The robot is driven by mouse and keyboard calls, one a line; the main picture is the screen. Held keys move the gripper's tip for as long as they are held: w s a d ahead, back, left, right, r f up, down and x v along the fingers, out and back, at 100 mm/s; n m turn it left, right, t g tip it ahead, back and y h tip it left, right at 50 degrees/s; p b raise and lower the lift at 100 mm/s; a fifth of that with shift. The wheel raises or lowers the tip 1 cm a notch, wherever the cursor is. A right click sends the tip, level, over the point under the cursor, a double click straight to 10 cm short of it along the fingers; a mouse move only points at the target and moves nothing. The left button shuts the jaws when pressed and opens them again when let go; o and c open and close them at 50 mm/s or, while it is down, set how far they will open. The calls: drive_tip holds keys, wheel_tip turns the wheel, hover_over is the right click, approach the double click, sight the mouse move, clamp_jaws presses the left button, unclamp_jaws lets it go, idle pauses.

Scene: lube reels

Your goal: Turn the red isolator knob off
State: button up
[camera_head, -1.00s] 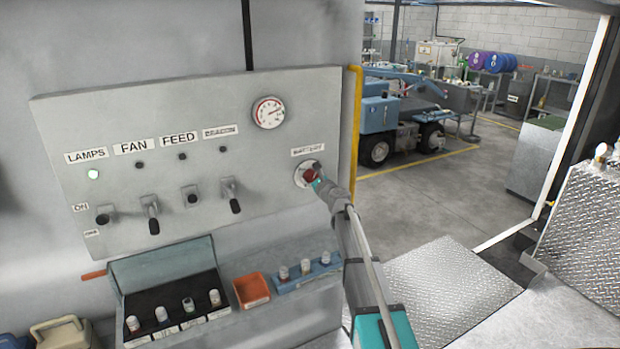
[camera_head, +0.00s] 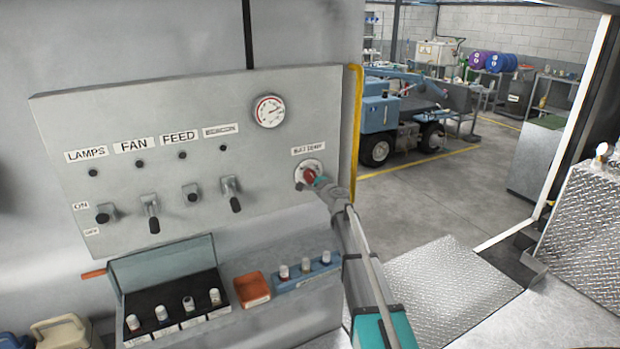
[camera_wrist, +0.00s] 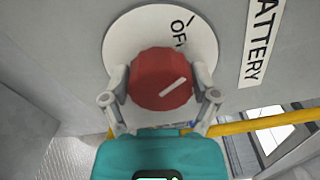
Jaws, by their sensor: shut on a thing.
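The red isolator knob (camera_head: 310,175) sits on a round white plate below the BATTERY label, at the right of the grey panel (camera_head: 270,200). In the wrist view the red knob (camera_wrist: 160,78) is between the two fingers of my gripper (camera_wrist: 160,90), which are shut on its sides. The knob's white pointer mark shows at its lower right. The word OFF shows on the white plate (camera_wrist: 135,35), partly covered by the knob. In the head view my gripper (camera_head: 318,182) partly hides the knob.
The panel has LAMPS, FAN, FEED and BEACON switches, such as the FAN lever (camera_head: 152,212), and a gauge (camera_head: 270,111). Below are a fuse box (camera_head: 165,268) and an orange tray (camera_head: 252,289). A yellow rail (camera_head: 353,130) runs along the panel's right edge.

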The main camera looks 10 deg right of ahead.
drive_tip(key=shift+n, duration=1.3)
drive_tip(key=shift+s+f, duration=0.1)
drive_tip(key=o, duration=1)
drive_tip(key=v, duration=1.2)
